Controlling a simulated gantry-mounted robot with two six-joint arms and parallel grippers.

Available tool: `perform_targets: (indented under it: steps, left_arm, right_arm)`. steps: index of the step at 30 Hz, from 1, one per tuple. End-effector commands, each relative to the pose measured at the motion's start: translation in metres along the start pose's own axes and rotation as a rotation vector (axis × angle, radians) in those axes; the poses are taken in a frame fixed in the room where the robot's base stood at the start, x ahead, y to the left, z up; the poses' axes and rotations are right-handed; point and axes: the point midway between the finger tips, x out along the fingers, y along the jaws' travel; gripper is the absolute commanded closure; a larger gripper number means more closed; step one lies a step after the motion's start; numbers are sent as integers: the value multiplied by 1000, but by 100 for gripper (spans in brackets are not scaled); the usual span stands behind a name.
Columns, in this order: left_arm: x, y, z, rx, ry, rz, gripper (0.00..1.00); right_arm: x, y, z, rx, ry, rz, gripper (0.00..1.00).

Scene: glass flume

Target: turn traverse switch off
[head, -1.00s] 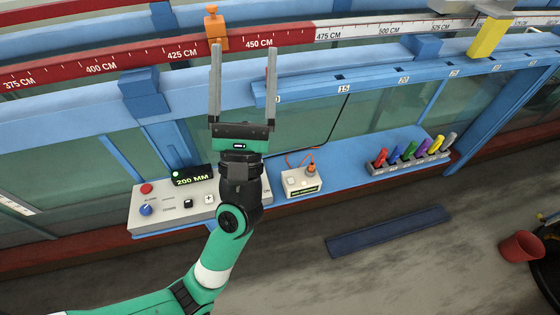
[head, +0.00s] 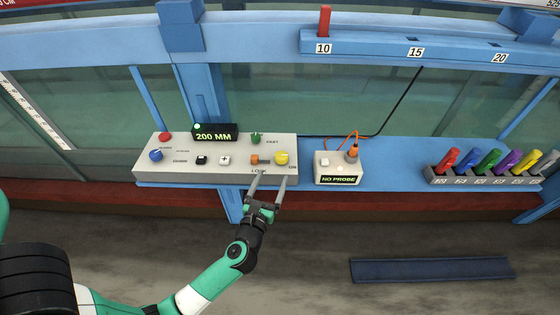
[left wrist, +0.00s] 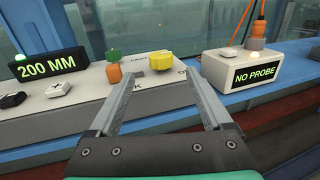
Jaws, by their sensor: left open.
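A grey control box (head: 215,176) stands on the blue shelf. Its yellow knob (head: 281,158) sits at the right end beside the letters ON; I take it for the traverse switch. It also shows in the left wrist view (left wrist: 160,61), just beyond the fingertips. An orange knob (head: 254,159) and a green knob (head: 255,138) are to its left. My left gripper (head: 268,183) is open and empty at the box's front edge, below the yellow and orange knobs; it also shows in the left wrist view (left wrist: 160,80). My right gripper is not in view.
A 200 MM display (head: 214,135) sits behind the box. A white NO PROBE box (head: 338,169) with an orange plug and cable stands close on the right. A rack (head: 485,175) of coloured handles is farther right. The shelf between is clear.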

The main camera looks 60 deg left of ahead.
Motion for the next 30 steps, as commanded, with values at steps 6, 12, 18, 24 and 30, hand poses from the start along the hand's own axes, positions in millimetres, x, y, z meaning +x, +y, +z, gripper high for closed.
perform_targets:
  steps: [6, 12, 18, 24, 30]
  left_arm:
    - [52, 1, 0, -2, -4, 4, 17]
    - [83, 0, 0, -1, -2, 1, 17]
    - [90, 0, 1, 0, -2, 0, 17]
    - [90, 0, 1, 0, -2, 0, 26]
    - [90, 0, 1, 0, -2, 0, 62]
  right_arm:
    - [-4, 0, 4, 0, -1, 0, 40]
    - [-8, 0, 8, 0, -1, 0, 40]
    - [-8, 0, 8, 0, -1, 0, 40]
    - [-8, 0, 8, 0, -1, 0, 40]
    - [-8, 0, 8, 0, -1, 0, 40]
